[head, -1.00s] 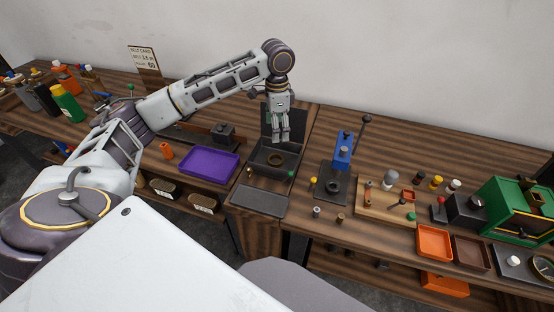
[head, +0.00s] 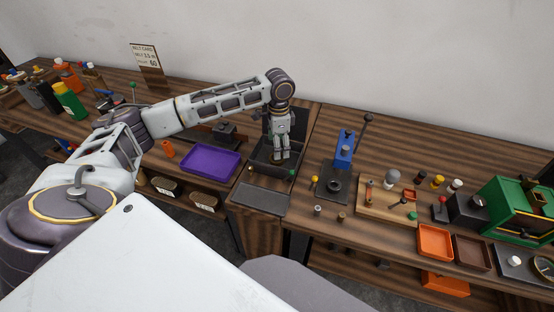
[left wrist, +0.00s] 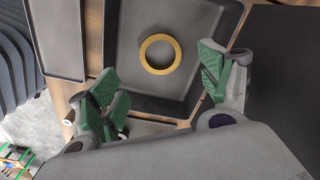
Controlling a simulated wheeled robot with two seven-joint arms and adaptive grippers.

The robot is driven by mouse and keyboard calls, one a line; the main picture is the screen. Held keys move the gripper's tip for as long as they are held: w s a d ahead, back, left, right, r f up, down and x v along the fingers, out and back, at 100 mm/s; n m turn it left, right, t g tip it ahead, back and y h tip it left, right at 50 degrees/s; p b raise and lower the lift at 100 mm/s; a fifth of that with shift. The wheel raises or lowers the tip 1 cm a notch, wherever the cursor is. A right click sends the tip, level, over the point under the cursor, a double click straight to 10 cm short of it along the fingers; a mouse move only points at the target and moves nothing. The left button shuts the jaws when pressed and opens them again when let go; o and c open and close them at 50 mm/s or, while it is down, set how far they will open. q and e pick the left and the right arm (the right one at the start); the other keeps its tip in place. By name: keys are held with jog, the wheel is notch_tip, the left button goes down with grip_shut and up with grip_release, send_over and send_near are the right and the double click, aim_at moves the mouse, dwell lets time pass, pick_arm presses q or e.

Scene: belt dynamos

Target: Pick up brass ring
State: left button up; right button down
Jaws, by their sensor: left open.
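The brass ring (left wrist: 160,54) lies flat in a dark square tray (left wrist: 133,88) in the left wrist view. In the head view my gripper hides the ring. My left gripper (head: 276,161) points down over the dark tray (head: 255,174) in the head view. In the left wrist view its two green-padded fingers (left wrist: 160,90) are spread wide and empty, with the ring seen between and beyond them. I cannot tell the exact height above the ring. My right gripper is not in view.
A purple tray (head: 210,164) lies left of the dark tray. A blue-handled press (head: 343,155) and a wooden board (head: 375,204) with small parts stand to the right. A raised dark panel (head: 301,123) stands behind the gripper.

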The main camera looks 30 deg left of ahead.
pick_arm(q)
jog(key=shift+f, duration=0.25)
jog(key=shift+f, duration=0.1)
jog(key=shift+a+f, duration=0.1)
jog(key=shift+f, duration=2.4)
jog(key=shift+c, duration=0.4)
jog(key=c, duration=1.1)
jog(key=shift+w+r, duration=0.1)
jog(key=shift+r, duration=4.95)
